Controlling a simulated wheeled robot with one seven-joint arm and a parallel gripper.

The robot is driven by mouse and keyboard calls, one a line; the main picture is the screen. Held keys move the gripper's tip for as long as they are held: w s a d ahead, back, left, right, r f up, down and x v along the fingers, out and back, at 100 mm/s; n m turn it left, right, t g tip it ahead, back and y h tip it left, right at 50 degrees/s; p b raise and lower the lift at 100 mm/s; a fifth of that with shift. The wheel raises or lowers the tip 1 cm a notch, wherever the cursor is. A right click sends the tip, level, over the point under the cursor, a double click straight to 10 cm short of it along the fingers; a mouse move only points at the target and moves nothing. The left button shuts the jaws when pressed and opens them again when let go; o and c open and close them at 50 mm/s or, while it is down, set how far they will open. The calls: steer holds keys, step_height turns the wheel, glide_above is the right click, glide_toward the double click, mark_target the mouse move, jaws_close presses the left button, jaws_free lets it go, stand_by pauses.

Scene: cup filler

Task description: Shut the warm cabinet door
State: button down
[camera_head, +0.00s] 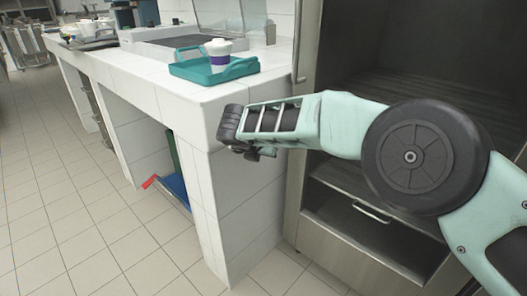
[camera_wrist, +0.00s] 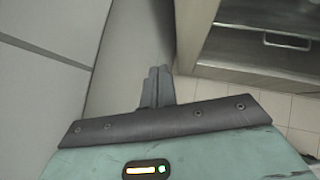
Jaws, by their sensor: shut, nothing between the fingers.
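The steel warm cabinet (camera_head: 306,170) stands at the right of the head view, its dark upper interior open to view. A narrow grey upright (camera_head: 309,45) with a small handle-like bar runs along the left of the opening; I cannot tell whether it is the door seen edge-on. My gripper (camera_head: 256,152) is in front of the counter's end, left of the opening. In the wrist view my gripper (camera_wrist: 157,84) has its fingers together and empty, over a plain grey panel (camera_wrist: 130,50) beside the cabinet frame. Contact with the panel cannot be told. My arm hides part of the cabinet.
A white tiled counter (camera_head: 180,98) stands at the left of the cabinet. A teal tray (camera_head: 190,72) with a white and purple cup (camera_head: 219,50) sits near its end. A lower compartment has a bar handle (camera_head: 372,212). Open tiled floor (camera_head: 80,200) lies left.

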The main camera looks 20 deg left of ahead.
steer(key=s+a+r+p, duration=0.1)
steer(key=s+a+r, duration=0.1)
steer(key=s+r, duration=0.3)
steer(key=shift+s+r, duration=0.4)
steer(key=shift+r, duration=0.3)
